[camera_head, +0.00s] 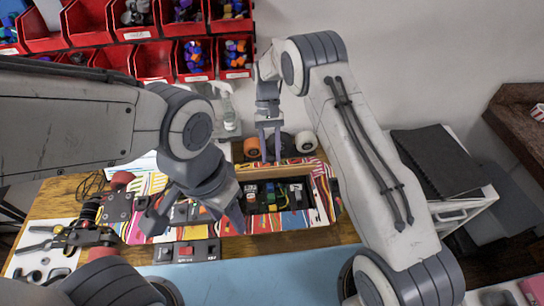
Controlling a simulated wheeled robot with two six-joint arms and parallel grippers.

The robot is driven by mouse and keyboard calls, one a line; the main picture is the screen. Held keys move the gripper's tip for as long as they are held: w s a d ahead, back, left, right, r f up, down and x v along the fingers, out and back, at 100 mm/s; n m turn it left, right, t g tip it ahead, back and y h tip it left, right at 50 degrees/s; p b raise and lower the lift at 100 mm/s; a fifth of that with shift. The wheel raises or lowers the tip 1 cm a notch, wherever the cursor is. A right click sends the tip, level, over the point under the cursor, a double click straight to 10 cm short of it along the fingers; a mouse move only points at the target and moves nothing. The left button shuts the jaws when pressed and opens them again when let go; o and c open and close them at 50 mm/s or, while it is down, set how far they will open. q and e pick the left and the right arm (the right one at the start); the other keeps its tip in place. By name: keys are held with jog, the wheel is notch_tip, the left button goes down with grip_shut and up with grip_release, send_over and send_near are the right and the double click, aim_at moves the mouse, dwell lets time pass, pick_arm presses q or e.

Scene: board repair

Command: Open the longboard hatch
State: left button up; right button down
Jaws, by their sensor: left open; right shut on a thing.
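The striped longboard (322,194) lies across the wooden bench. Its hatch compartment (296,194) is uncovered and shows dark parts with small coloured pieces inside. The hatch lid (285,171) stands tilted up along the compartment's far side, its plain wooden underside facing me. My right gripper (270,157) points down at the lid's upper edge and is shut on it. My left gripper (193,222) is open over the deck just left of the compartment, its fingers spread apart. It hides part of the deck and the compartment's left end.
Red bins (153,62) hang on the back wall. A spray bottle (228,108) stands behind the board. Tools (45,238) lie on a white mat at the left. A blue mat (250,275) in front is mostly clear. A black folder (437,160) lies at the right.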

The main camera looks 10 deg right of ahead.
pick_arm(q)
jog(key=shift+f, duration=0.1)
dwell(0.6)
jog(key=c, duration=0.7)
jog(key=shift+w+a+f+m, duration=0.2)
jog(key=shift+w+f+m, duration=0.1)
jog(key=shift+m, duration=0.2)
grip_shut()
jog(key=m+t+y, duration=0.1)
jog(key=m+t, duration=0.6)
jog(key=m, duration=2.1)
send_near(276, 174)
jog(key=shift+a+x, duration=0.25)
jog(key=shift+x, duration=1)
